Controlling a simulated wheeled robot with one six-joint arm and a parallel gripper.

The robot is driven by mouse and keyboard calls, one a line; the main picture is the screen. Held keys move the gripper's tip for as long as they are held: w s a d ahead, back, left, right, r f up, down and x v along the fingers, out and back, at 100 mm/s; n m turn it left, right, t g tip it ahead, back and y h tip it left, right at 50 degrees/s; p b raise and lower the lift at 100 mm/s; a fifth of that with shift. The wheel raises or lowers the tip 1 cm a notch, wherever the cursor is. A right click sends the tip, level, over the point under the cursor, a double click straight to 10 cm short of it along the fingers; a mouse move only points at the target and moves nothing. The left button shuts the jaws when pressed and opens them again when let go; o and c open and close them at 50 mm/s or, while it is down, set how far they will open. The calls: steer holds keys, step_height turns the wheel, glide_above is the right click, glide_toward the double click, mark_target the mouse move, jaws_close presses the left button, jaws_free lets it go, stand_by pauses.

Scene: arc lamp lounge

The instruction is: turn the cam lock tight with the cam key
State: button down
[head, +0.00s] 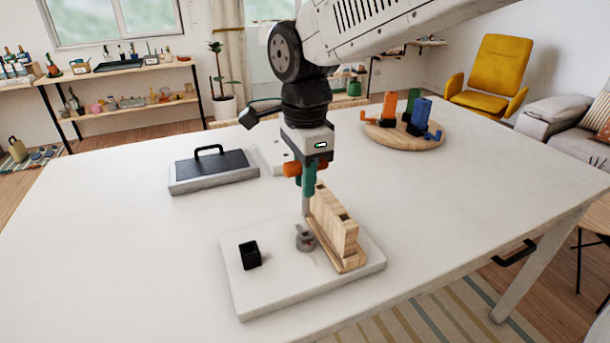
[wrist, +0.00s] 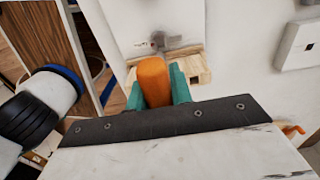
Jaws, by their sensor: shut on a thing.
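My gripper (head: 308,185) is shut on the orange handle of the cam key (wrist: 153,82), with a teal finger on either side. The key's grey shaft (head: 306,206) points down below the fingers. The small grey cam lock (head: 305,240) sits on a white board (head: 290,292), just below and in front of the shaft in the head view. It shows beyond the handle in the wrist view (wrist: 158,42). I cannot tell whether the key tip touches the lock. A slotted wooden block (head: 338,232) stands on the board right beside the lock.
A small black open box (head: 249,255) stands on the board's left. A grey case with a black lid (head: 212,171) lies behind left. A round wooden tray (head: 405,142) with orange, green and blue pieces is behind right. The table's left front is clear.

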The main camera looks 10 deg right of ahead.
mark_target(305, 210)
steer(key=n, duration=0.4)
steer(key=shift+n, duration=0.3)
steer(key=n, duration=0.4)
steer(key=shift+s, duration=0.1)
steer(key=n, duration=0.4)
steer(key=shift+d+n, duration=0.1)
steer(key=shift+n, duration=0.3)
steer(key=n, duration=0.4)
steer(key=shift+f, duration=1.9)
steer(key=shift+f, duration=0.95)
steer(key=m, duration=0.4)
